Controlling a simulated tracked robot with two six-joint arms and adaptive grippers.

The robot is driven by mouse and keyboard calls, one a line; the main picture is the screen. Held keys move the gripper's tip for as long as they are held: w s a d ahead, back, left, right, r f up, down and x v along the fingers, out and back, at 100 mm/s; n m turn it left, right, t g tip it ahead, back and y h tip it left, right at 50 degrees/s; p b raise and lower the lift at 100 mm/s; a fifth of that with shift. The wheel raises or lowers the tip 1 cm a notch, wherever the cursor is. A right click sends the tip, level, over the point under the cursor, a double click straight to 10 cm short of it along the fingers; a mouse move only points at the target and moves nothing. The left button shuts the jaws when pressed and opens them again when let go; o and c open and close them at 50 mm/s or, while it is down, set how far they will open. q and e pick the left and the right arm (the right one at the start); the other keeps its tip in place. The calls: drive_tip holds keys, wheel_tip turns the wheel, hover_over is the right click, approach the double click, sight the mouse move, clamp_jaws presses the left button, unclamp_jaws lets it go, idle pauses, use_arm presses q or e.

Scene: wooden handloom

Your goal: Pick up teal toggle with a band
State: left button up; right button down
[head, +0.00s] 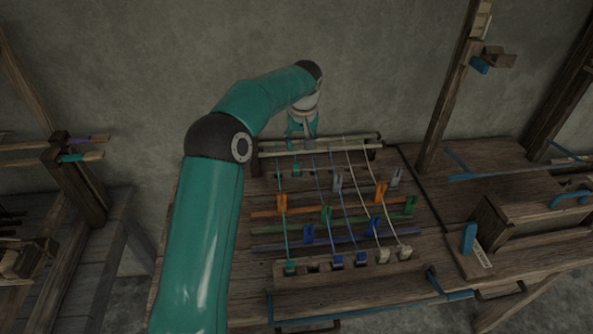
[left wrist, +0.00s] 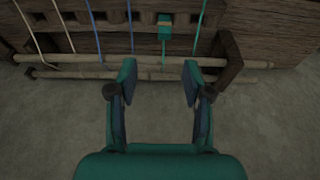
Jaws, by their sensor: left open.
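A teal toggle with a tan band (left wrist: 165,32) hangs at the back of the loom in the left wrist view, with a thin cord running from it toward the pale rods. A small teal piece that looks like it shows behind the front slots in the head view (head: 296,172). My left gripper (left wrist: 158,75) is open and empty. Its two fingers are apart, over the pale rods, and the toggle lies beyond the fingertips, not between them. In the head view my left gripper (head: 302,135) points down at the loom's back rods, its fingertips partly hidden. My right gripper is not in view.
Pale rods (left wrist: 70,60) cross the loom's back edge, close to the fingertips. Coloured cords run to a front block (head: 345,275) holding several toggles, including a teal one (head: 290,267). Coloured clips (head: 381,192) stand between. A wooden post (head: 450,90) rises at right.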

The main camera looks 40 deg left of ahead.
sight(297, 164)
use_arm(q)
drive_tip(key=x, duration=0.6)
drive_tip(key=shift+a+f+p, duration=0.15)
drive_tip(key=shift+f+p, duration=0.15)
drive_tip(key=shift+f, duration=0.05)
drive_tip(key=x, duration=0.1)
drive_tip(key=p+x, duration=0.1)
drive_tip(key=x, duration=0.2)
drive_tip(key=shift+s+f, duration=0.2)
drive_tip(key=shift+s, duration=0.15)
drive_tip(key=shift+w+a+f, duration=0.1)
drive_tip(key=shift+a+f, duration=0.05)
drive_tip(key=shift+f, duration=0.35)
drive_tip(key=c, duration=0.8)
